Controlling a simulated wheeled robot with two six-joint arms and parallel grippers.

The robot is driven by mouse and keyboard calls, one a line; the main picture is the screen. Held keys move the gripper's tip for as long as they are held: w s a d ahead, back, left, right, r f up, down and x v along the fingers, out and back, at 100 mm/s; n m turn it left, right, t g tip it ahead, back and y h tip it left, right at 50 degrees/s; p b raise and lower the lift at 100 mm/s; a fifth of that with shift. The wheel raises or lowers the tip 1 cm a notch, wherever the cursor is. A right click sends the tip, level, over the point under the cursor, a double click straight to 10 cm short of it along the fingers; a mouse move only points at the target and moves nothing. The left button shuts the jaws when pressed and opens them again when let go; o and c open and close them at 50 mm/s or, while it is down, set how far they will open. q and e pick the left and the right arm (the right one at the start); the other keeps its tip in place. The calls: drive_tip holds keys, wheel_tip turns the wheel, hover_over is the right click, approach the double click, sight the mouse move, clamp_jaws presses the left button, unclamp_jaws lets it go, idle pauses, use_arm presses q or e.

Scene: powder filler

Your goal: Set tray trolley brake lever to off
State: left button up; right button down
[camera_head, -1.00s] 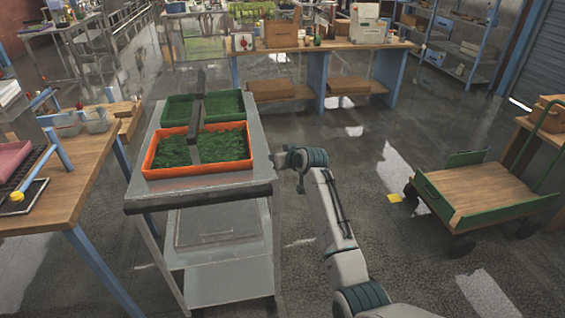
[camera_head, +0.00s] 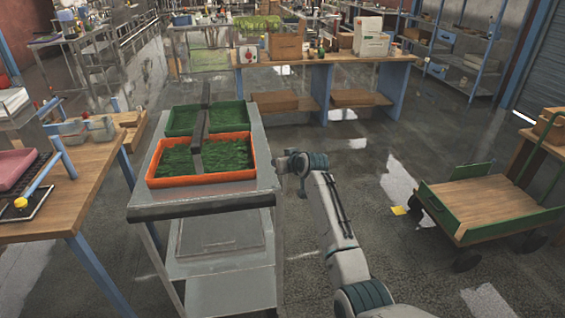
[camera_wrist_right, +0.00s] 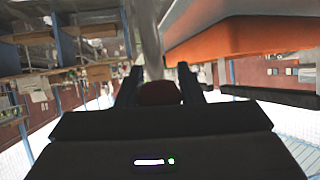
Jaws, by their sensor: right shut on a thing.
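The grey tray trolley (camera_head: 150,196) stands left of centre in the head view, with a dark bar along its near edge. My right gripper (camera_head: 281,170) is at the trolley's right side, just below the top, and its fingers are too small to make out there. In the right wrist view, my right gripper (camera_wrist_right: 160,84) is shut on a dark red knob (camera_wrist_right: 160,93), apparently the brake lever's end. A pale, blurred bar rises beyond the knob. The lever's setting cannot be read. My left gripper is out of view.
The trolley carries an orange tray (camera_head: 200,182) and a green tray (camera_head: 235,108), both with greenery. A wooden table (camera_head: 85,185) is close on the left. A green-edged flat cart (camera_head: 490,205) stands right, with open floor between it and my right arm.

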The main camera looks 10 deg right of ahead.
drive_tip(key=shift+s+f, duration=0.1)
drive_tip(key=shift+f, duration=0.3)
idle(0.4)
drive_tip(key=c, duration=1.3)
unclamp_jaws()
drive_tip(key=shift+d+r, duration=0.15)
drive_tip(key=shift+r, duration=0.05)
drive_tip(key=b+v, duration=0.2)
drive_tip(key=v, duration=0.8)
drive_tip(key=shift+d+f+b, duration=0.1)
drive_tip(key=shift+f+b, duration=0.05)
drive_tip(key=shift+b, duration=0.25)
